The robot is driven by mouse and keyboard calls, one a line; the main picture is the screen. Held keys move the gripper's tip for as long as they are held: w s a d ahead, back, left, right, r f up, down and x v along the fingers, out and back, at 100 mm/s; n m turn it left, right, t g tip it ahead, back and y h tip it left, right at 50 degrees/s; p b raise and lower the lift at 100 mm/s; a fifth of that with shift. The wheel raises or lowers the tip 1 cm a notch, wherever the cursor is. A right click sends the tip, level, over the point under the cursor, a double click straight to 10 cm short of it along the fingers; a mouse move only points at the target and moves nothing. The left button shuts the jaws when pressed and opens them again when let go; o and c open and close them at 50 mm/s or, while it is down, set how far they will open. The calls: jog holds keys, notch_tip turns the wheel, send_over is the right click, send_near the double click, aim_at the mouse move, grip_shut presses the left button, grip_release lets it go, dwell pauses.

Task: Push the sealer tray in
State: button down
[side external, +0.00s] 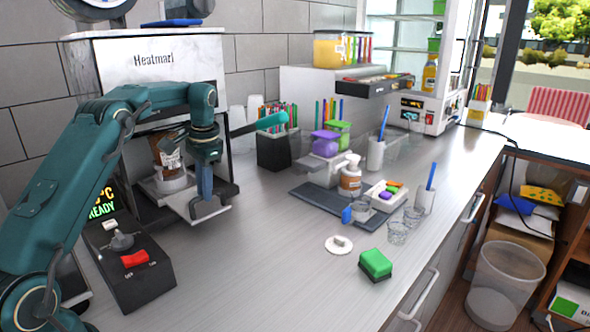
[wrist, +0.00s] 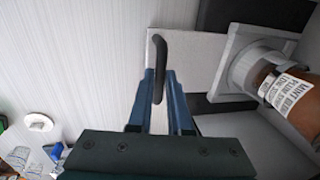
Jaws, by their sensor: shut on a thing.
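The cup sealer (side external: 150,62), a silver box lettered "Heatmari", stands at the left against the tiled wall. Its light grey sealer tray (side external: 222,214) sticks out of the front opening; it also shows in the wrist view (wrist: 190,50). A brown cup with a white label (side external: 163,148) sits in a white holder on the tray; the label shows in the wrist view (wrist: 290,92). My gripper (side external: 207,203) is at the tray's front. In the wrist view my gripper (wrist: 159,78) is shut on the dark curved tray handle (wrist: 161,50), one blue finger on each side.
A black control box (side external: 130,262) with a red switch and a lit "READY" display stands in front of the sealer. A straw holder (side external: 278,150) stands to its right. A green sponge (side external: 376,264) and a white lid (side external: 339,245) lie on the clear front counter.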

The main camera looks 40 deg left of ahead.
jog(key=shift+a, duration=0.35)
jog(key=c, duration=0.8)
grip_release()
jog(key=shift+c, duration=0.2)
jog(key=shift+d, duration=0.1)
jog(key=shift+d+r, duration=0.25)
jog(key=shift+r, duration=1.05)
jog(key=shift+d+r, duration=0.25)
jog(key=shift+r, duration=1)
